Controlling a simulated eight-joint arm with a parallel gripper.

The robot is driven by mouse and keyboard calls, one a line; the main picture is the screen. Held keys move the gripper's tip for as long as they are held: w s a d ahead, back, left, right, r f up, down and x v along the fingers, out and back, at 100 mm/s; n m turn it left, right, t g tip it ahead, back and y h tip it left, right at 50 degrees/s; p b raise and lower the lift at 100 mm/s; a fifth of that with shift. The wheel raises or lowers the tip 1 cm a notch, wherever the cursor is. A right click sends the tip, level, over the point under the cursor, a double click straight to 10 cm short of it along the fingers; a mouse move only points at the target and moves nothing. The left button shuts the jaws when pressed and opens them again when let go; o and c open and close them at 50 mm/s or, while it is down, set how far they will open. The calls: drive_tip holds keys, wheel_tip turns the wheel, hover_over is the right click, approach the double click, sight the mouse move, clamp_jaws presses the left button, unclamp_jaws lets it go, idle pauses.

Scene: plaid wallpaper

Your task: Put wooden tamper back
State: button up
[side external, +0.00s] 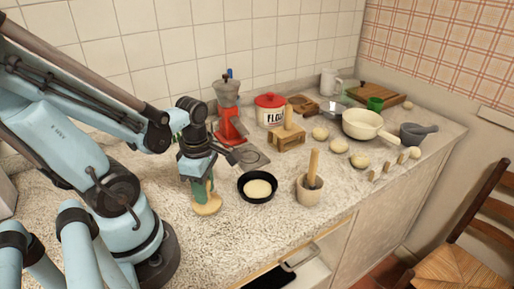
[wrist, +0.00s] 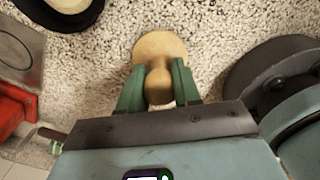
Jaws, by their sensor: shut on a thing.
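The wooden tamper (side external: 207,207) is at the front left of the counter, beside the black pan. It is upright, with its round pale base down. My gripper (side external: 203,187) is above that base with its green fingers around the tamper's handle. In the wrist view the tamper (wrist: 160,47) shows its round base and knobbed handle between my gripper's fingers (wrist: 158,88), which are shut on it. I cannot tell whether the base touches the counter. The fingers hide part of the handle.
A black pan (side external: 271,195) with a pale round inside is right of the tamper. A mortar (side external: 309,193) with a wooden pestle stands farther right. Behind are a red machine (side external: 230,128), a wooden block (side external: 287,139) and a flour tin (side external: 269,113). An open drawer (side external: 300,258) is below.

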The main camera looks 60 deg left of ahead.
drive_tip(key=shift+f, duration=0.1)
drive_tip(key=o, duration=0.9)
drive_tip(key=shift+o, duration=0.2)
drive_tip(key=shift+r, duration=6)
drive_tip(key=shift+w+d+m, duration=0.1)
drive_tip(key=shift+w+m, duration=0.25)
drive_tip(key=shift+m, duration=0.45)
drive_tip(key=w+d+m+t, duration=0.3)
drive_tip(key=w+m, duration=0.2)
drive_tip(key=m, duration=0.7)
drive_tip(key=w+d+f+m+t, duration=0.1)
drive_tip(key=w+d+m+t, duration=0.2)
drive_tip(key=m, duration=1)
drive_tip(key=shift+w+d+t, duration=0.3)
drive_tip(key=shift+w+t, duration=0.3)
drive_tip(key=shift+w, duration=0.8)
